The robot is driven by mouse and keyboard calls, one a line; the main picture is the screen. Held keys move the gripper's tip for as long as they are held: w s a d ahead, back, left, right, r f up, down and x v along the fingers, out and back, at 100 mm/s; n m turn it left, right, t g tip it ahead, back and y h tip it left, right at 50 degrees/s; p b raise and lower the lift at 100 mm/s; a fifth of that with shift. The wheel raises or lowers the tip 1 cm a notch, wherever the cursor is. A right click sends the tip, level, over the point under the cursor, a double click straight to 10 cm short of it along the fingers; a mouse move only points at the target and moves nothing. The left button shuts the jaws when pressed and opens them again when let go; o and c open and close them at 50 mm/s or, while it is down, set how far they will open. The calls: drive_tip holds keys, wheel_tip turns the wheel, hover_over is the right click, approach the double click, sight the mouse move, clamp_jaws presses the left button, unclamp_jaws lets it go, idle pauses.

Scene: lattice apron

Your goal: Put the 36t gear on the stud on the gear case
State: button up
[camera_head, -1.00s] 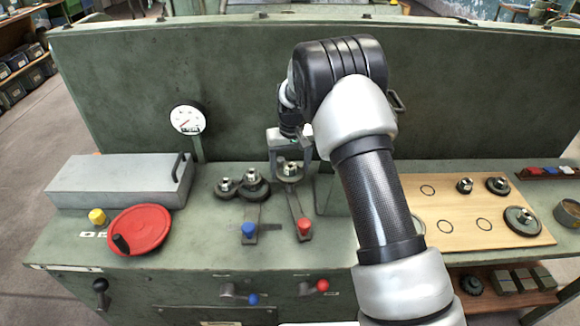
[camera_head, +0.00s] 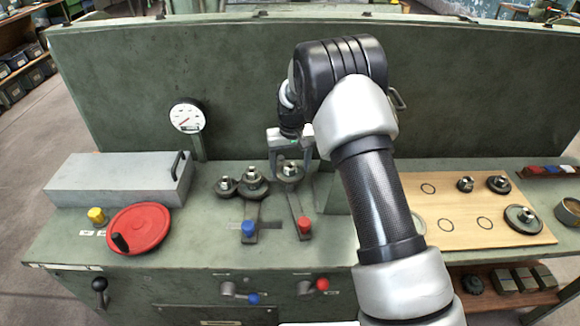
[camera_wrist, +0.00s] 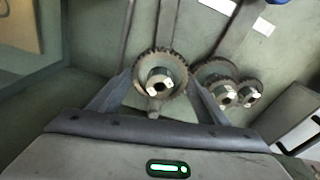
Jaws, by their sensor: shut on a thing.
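My gripper (camera_head: 290,160) points down over the gear case, its fingers shut on a toothed gear (camera_head: 289,173) with a bright hub. In the wrist view, the gear (camera_wrist: 161,78) sits between the two fingertips (camera_wrist: 158,88), above the inner end of the red-knobbed lever (camera_head: 300,211). The stud is not visible beneath the gear, and I cannot tell whether the gear is seated on it. Just left, two more gears stand close together on the case: a larger one (camera_head: 253,184) and a smaller one (camera_head: 225,186). They also show right of the fingers in the wrist view (camera_wrist: 224,92).
A blue-knobbed lever (camera_head: 249,227) stands left of the red one. A wooden board (camera_head: 450,228) at right holds several gears and empty circles. A red handwheel (camera_head: 140,228), grey box (camera_head: 120,178) and gauge (camera_head: 187,117) stand at left. A tall green panel (camera_head: 180,70) closes the back.

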drive_tip(key=shift+f+b, duration=0.3)
drive_tip(key=shift+f, duration=0.15)
drive_tip(key=o, duration=1.9)
drive_tip(key=shift+f, duration=0.1)
drive_tip(key=shift+o, duration=0.2)
drive_tip(key=shift+r, duration=0.2)
wheel_tip(320, 180, up, 8)
drive_tip(key=p, duration=0.4)
drive_tip(key=shift+r+p, duration=0.15)
drive_tip(key=shift+p, duration=0.15)
